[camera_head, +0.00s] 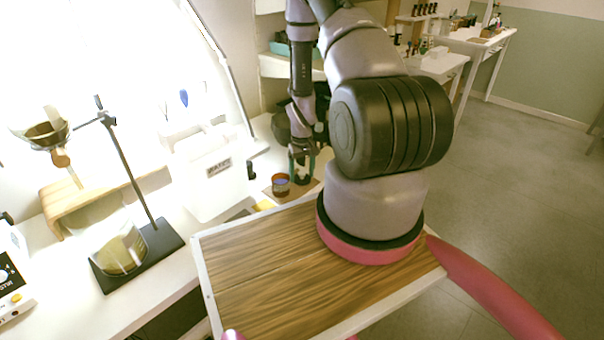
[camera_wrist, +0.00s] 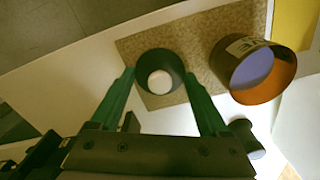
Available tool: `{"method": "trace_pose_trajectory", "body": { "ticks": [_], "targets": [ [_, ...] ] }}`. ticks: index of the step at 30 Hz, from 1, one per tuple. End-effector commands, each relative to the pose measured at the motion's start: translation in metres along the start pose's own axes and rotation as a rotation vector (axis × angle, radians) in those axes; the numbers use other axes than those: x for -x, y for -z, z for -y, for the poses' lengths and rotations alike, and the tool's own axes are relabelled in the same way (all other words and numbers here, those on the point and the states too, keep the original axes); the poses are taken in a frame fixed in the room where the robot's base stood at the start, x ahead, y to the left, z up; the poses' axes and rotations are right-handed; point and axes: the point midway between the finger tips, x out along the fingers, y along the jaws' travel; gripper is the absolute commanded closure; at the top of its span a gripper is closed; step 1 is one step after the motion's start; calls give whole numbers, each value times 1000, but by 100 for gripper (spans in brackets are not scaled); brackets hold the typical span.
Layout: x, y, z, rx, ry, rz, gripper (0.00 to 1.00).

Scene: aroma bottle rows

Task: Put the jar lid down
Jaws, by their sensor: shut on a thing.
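My gripper (camera_wrist: 160,82) has green fingers and is shut on a dark round jar lid (camera_wrist: 160,64), one finger at each side. In the head view, my gripper (camera_head: 301,162) is just right of the jar (camera_head: 281,187); the lid is hard to make out there.
A small dark cylinder (camera_wrist: 247,138) lies close to my right finger. A yellow sheet (camera_wrist: 295,22) is beyond the jar. In the head view, a white box (camera_head: 208,180) and a stand with a dark base (camera_head: 165,255) are to the left on the white bench.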

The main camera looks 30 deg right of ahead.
Motion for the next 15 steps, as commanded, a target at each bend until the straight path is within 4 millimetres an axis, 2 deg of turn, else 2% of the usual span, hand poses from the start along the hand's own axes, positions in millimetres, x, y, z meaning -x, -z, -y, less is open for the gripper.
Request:
{"method": "trace_pose_trajectory", "body": {
  "ticks": [10,11,12,15],
  "targets": [
    [-4,0,0,0,0,-1,74],
    [-4,1,0,0,-1,-2,14],
    [-4,1,0,0,-1,-2,0],
    [-3,1,0,0,-1,-1,0]
  ]
}}
